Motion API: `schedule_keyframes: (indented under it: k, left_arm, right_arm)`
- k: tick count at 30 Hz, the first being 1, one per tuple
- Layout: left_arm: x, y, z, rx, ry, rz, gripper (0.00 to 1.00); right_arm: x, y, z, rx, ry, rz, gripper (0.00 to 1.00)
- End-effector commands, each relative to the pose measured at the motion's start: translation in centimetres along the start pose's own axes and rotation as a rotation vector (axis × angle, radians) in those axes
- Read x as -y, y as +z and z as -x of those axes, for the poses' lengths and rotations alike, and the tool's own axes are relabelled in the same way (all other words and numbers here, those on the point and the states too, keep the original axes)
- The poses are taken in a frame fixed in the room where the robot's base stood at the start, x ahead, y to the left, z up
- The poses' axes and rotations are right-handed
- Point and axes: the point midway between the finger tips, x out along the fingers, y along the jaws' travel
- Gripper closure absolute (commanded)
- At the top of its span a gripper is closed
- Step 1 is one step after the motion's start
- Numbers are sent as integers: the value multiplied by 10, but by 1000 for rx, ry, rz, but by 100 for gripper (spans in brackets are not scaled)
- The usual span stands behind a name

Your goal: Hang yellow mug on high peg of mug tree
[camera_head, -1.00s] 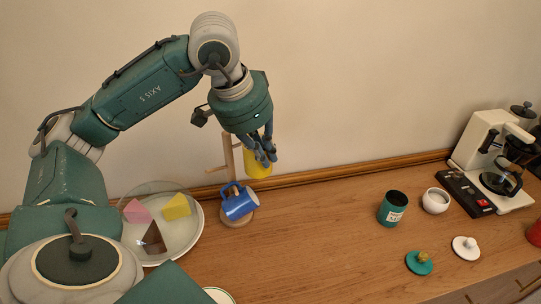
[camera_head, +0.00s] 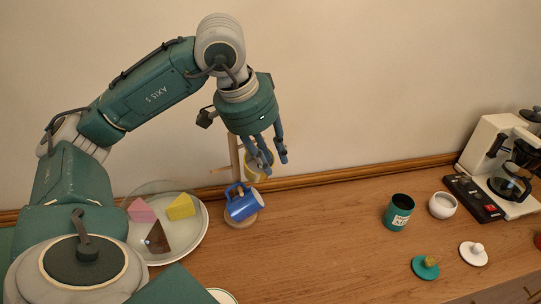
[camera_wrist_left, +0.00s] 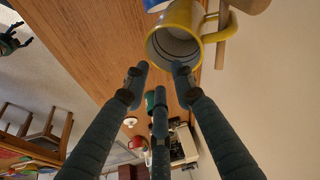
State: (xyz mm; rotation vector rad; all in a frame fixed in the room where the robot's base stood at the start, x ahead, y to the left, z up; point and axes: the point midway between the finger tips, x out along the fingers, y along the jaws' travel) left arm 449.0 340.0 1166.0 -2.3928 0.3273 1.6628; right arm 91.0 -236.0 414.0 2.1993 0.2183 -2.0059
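The yellow mug (camera_head: 250,172) is at the upper part of the wooden mug tree (camera_head: 234,155), partly hidden behind my fingers. In the left wrist view the yellow mug (camera_wrist_left: 176,36) has its mouth toward the camera. Its handle is on the right against a wooden part of the tree (camera_wrist_left: 221,52) and appears to loop around it. My left gripper (camera_head: 268,161) is open, its fingers spread and apart from the mug. In the left wrist view the left gripper's fingers (camera_wrist_left: 160,75) hold nothing. A blue mug (camera_head: 243,205) hangs tilted low on the tree.
Left of the tree is a plate (camera_head: 190,245) with pink, yellow and brown wedges under a clear dome. At right are a teal canister (camera_head: 398,213), a white bowl (camera_head: 442,205), two lids and a coffee maker (camera_head: 500,165). A small dark claw-like shape (camera_wrist_left: 10,42) shows in the wrist view.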

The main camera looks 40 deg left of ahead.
Motion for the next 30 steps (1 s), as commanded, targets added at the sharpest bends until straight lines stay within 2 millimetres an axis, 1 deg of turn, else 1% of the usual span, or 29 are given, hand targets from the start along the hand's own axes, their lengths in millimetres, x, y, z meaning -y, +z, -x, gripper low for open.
schedule_keyframes:
  k: [8, 11, 14, 17, 21, 30]
  left_arm:
    - [0, 0, 0, 1, 1, 0, 72]
    - [0, -1, 6, -2, 0, 0, 72]
    - [0, -1, 20, -4, 0, 1, 72]
    - [0, -2, 42, -8, 0, 0, 72]
    - [0, -2, 77, -9, 0, -2, 72]
    - [0, -1, 104, -4, -3, 0, 72]
  right_arm:
    - [2, 0, 0, 0, -3, 1, 29]
    - [2, 0, 0, 0, -3, 1, 29]
    - [2, 0, 0, 0, -2, 1, 29]
    - [2, 0, 0, 0, -2, 1, 29]
    - [1, 0, 0, 0, -2, 1, 29]
    - [1, 0, 0, 0, -1, 1, 29]
